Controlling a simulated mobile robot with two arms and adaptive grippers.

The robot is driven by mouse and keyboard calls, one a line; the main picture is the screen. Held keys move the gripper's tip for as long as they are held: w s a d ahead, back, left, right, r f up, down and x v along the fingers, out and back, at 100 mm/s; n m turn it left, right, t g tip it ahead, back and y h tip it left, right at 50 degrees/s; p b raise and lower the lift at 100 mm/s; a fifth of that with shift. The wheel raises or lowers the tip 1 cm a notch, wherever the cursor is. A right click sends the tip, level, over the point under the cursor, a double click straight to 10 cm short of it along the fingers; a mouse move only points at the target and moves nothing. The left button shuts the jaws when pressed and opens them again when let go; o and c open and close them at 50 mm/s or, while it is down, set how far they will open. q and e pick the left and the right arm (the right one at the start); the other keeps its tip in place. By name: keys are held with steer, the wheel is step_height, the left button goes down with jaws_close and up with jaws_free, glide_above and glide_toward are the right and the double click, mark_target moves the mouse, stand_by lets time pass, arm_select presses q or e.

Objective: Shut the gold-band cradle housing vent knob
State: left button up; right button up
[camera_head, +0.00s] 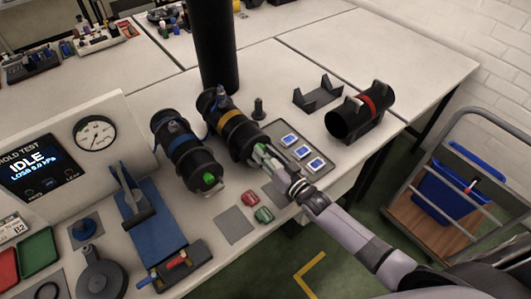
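The gold-band cylinder (233,124) is black and lies in its cradle housing on the white table, with a blue fitting (222,102) on top. My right gripper (263,156) reaches in from the lower right and is at the cylinder's near end. A bit of green shows by its fingertips; I cannot tell if this is the vent knob. The fingers cover that end, so I cannot see whether they are shut on anything. The neighbouring blue-band cylinder (182,149) has a green knob (209,178) on its near end. My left gripper is not in view.
A panel with blue-and-white squares (302,153) lies right of my gripper. Red and green pieces (263,215) lie below it. A test console (70,150) reads IDLE at left.

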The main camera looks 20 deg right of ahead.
steer(key=o, duration=0.3)
steer(key=v, duration=1.2)
steer(key=shift+a, duration=0.1)
stand_by(0.3)
